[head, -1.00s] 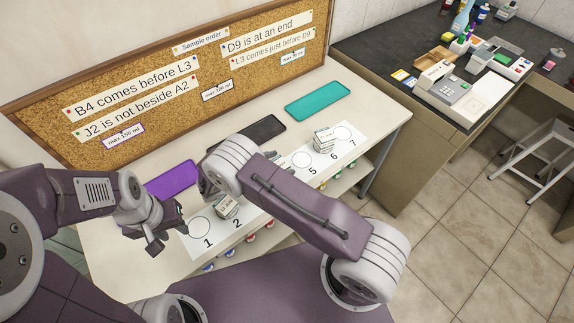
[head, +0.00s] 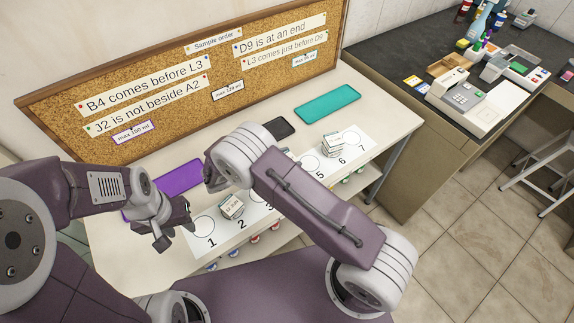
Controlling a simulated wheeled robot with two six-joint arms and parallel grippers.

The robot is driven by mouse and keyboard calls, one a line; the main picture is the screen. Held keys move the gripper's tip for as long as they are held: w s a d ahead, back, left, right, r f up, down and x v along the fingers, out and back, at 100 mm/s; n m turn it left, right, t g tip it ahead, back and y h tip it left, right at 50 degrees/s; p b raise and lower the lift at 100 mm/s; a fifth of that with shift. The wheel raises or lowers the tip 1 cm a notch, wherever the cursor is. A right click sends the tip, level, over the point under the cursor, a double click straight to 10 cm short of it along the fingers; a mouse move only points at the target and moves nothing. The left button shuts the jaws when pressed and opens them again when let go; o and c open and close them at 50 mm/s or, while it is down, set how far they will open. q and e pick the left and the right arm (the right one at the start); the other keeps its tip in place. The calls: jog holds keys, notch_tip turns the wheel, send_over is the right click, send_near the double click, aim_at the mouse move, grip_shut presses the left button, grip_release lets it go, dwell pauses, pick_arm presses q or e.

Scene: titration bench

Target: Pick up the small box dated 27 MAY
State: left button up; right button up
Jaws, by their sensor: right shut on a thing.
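A small white box with printed labels (head: 232,206) stands on the numbered strip at place 2; I cannot read its date surely. Another small white box (head: 333,145) stands near place 6, its print too small to read. My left gripper (head: 174,226) is open and empty, just left of the circle at place 1. My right gripper (head: 212,179) shows only as a dark part beside the grey wrist, left of and behind box 2. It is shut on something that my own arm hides. Places 3 and 4 are largely covered by that arm.
The white numbered strip (head: 190,242) runs along the bench. Purple (head: 181,177), black (head: 280,128) and teal (head: 328,104) mats lie behind it. A corkboard with notes (head: 180,85) stands at the back. Several coloured items show below the bench edge. A dark side counter (head: 400,55) is cluttered.

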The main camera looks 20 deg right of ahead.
jog(key=s+d+r, duration=0.6)
jog(key=s+d, duration=0.2)
jog(key=shift+s+r, duration=0.3)
jog(key=shift+r, duration=0.05)
